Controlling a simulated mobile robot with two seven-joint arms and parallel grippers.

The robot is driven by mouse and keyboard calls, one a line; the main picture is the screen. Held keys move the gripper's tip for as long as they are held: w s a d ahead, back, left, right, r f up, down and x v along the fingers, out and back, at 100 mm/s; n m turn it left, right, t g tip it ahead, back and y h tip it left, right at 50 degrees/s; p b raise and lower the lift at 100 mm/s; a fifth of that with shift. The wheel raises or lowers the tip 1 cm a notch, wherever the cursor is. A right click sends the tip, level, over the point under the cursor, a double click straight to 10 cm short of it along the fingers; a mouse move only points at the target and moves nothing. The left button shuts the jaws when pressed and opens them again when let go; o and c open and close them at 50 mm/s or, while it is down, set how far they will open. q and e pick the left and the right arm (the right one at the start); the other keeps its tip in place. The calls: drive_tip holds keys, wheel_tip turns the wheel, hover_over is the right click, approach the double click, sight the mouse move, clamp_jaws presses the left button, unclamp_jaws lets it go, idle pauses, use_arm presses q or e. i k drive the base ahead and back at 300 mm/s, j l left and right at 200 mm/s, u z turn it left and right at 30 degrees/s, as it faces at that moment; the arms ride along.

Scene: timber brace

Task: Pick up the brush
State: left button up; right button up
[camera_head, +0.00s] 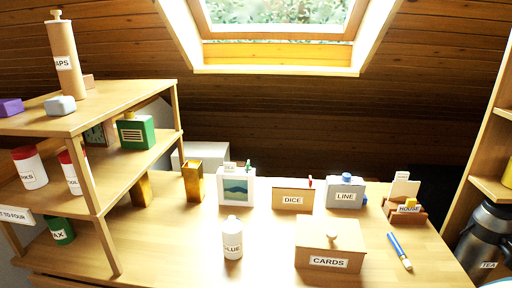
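The brush (400,251) lies on the right part of the wooden desk, right of the cards box. It has a blue handle pointing to the upper left and a pale tip toward the lower right. Nothing covers it. Neither of my grippers shows in the head view.
The cards box (330,243) stands just left of the brush, and a glue bottle (232,238) farther left. Behind are a dice box (292,199), a line box (345,192) and a house card holder (405,210). A shelf unit (110,185) fills the left. The desk front (190,262) is clear.

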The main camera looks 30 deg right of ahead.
sight(406, 263)
drive_tip(key=z, duration=1.95)
